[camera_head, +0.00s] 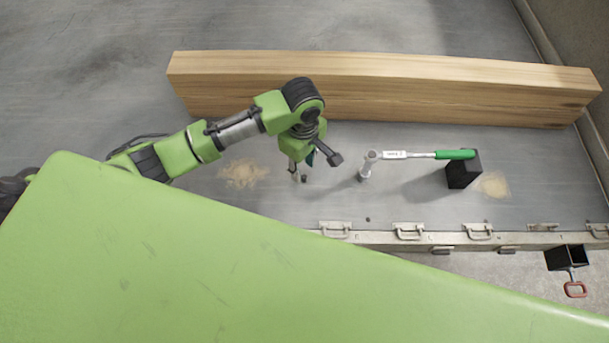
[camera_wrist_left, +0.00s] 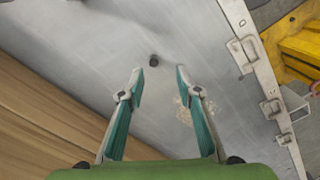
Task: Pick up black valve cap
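The black valve cap (camera_wrist_left: 154,60) is a small dark cylinder on the grey metal trailer floor. In the left wrist view it lies just ahead of the fingertips, between their lines and nearer the left one. In the head view a small dark spot at the fingertips looks like this cap (camera_head: 304,178). My left gripper (camera_head: 298,170) points down over the floor there. In the left wrist view the left gripper (camera_wrist_left: 160,80) has its teal fingers apart and nothing between the tips. Whether the tips touch the floor cannot be told. My right gripper is not in view.
A long wooden beam (camera_head: 400,88) lies behind the arm. A green-handled ratchet wrench (camera_head: 420,155) rests right of the gripper, its handle on a black block (camera_head: 463,172). A small dark piece (camera_head: 368,219) lies near the latched trailer edge (camera_head: 380,238). Sawdust (camera_head: 242,174) lies left.

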